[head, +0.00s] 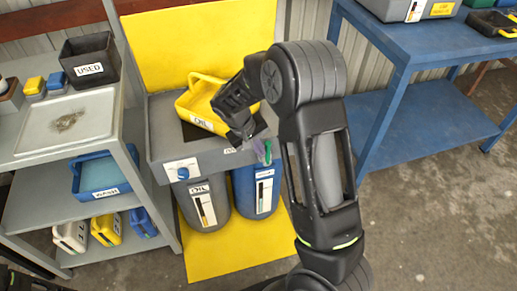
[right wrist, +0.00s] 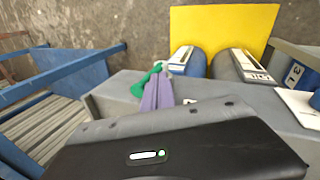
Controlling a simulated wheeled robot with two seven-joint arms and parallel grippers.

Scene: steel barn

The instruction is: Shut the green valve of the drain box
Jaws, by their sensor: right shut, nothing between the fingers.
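The grey drain box (head: 215,158) stands in the middle of the head view. Its green valve (head: 267,153) is a small handle at the right end of its front, partly hidden by my right gripper. In the right wrist view the green valve (right wrist: 143,84) shows just left of the purple fingers. My right gripper (head: 259,147) reaches down over the box's right front corner. Its fingers (right wrist: 158,94) are shut together with nothing between them, close beside the valve. I cannot tell whether they touch it.
A yellow OIL container (head: 200,100) sits on the box. A blue knob (head: 183,173) is at its front left. A grey can (head: 205,207) and a blue can (head: 255,191) stand below. A grey shelf (head: 120,135) is left, a blue table (head: 400,55) right.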

